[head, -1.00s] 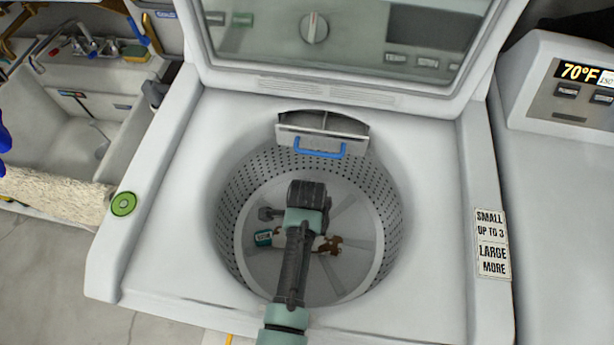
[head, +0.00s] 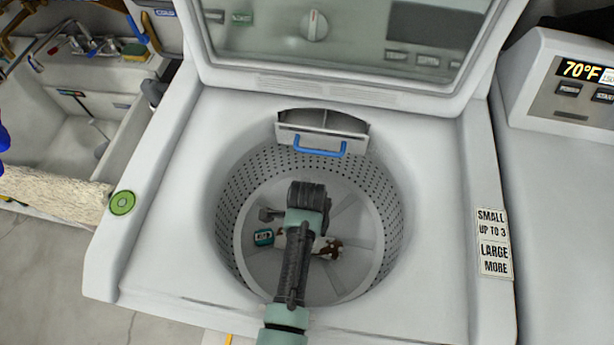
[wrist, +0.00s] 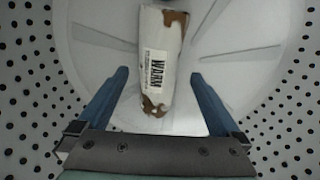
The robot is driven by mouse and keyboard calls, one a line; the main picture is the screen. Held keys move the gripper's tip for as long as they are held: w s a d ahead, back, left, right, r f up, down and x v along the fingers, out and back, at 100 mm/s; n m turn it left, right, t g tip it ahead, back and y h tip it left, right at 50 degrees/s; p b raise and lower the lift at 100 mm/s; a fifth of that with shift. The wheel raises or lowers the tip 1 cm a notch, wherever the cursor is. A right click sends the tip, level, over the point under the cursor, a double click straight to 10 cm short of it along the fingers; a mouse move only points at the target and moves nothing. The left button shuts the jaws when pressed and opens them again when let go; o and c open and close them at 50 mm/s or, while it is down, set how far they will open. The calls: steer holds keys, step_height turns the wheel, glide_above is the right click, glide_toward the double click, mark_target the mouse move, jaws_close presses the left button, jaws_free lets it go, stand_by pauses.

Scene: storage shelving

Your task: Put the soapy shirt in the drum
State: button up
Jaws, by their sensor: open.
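The washer lid (head: 340,45) stands open behind the drum. A dispenser drawer with a blue handle (head: 320,147) juts over the drum's back rim. The perforated drum wall surrounds my gripper. A sink (head: 60,130) is at left and another machine (head: 565,180) at right.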

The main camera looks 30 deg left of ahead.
step_height(320, 180, up, 13)
steer(key=p, duration=0.2)
steer(key=w+d+r+n+t+y, duration=0.15)
steer(key=w+r+t, duration=0.35)
steer(key=r, duration=0.5)
steer(key=w+d+r+n+t, duration=0.1)
steer(key=w+r+n+t, duration=0.25)
steer(key=w+r, duration=0.5)
steer(key=w+d+r+n+t+y, duration=0.15)
steer(key=w+r+t, duration=0.3)
steer(key=r, duration=0.75)
steer(key=s+d+r+n+t+h, duration=0.15)
steer(key=r+t, duration=0.25)
steer(key=r, duration=0.7)
steer(key=s+d+r+n+t, duration=0.1)
steer(key=d+r+n+t, duration=0.25)
steer(key=r, duration=0.65)
steer(key=s+d+r+n+t+h, duration=0.1)
steer(key=s+d+r+n+t, duration=0.1)
steer(key=s+r+t, duration=0.5)
steer(key=s+r+n, duration=0.1)
steer(key=s+r, duration=0.4)
steer(key=r, duration=0.3)
steer(key=shift+s+d+r, duration=0.3)
steer(key=shift+s+d, duration=0.1)
steer(key=shift+h, duration=0.25)
steer(key=shift+r+p, duration=0.5)
steer(key=shift+p, duration=0.1)
